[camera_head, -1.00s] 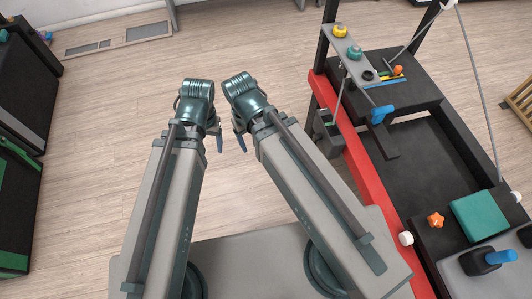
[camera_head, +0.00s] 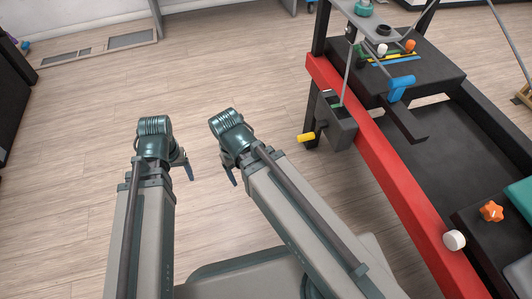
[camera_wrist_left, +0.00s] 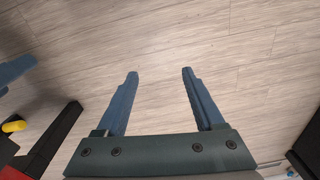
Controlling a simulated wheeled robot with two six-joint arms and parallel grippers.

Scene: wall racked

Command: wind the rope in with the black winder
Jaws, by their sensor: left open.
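The black winder (camera_head: 338,124) is a dark box on the near side of the red beam, with a yellow crank handle (camera_head: 307,137) sticking out to the left. A thin grey rope (camera_head: 347,75) rises from it towards the grey plate above. In the left wrist view, the yellow handle (camera_wrist_left: 14,126) shows at the left edge. My left gripper (camera_wrist_left: 160,75) is open and empty over bare floor; in the head view it (camera_head: 187,170) is well left of the winder. My right gripper (camera_head: 230,175) is between them, apart from the winder; its jaw gap is hidden.
The red beam (camera_head: 385,175) runs along the rack's near side. A blue handle (camera_head: 401,86), an orange star knob (camera_head: 491,211) and a white roller (camera_head: 454,240) are on the rack. A black tray (camera_head: 435,165) lies behind the beam. The floor (camera_head: 85,130) left of the arms is clear.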

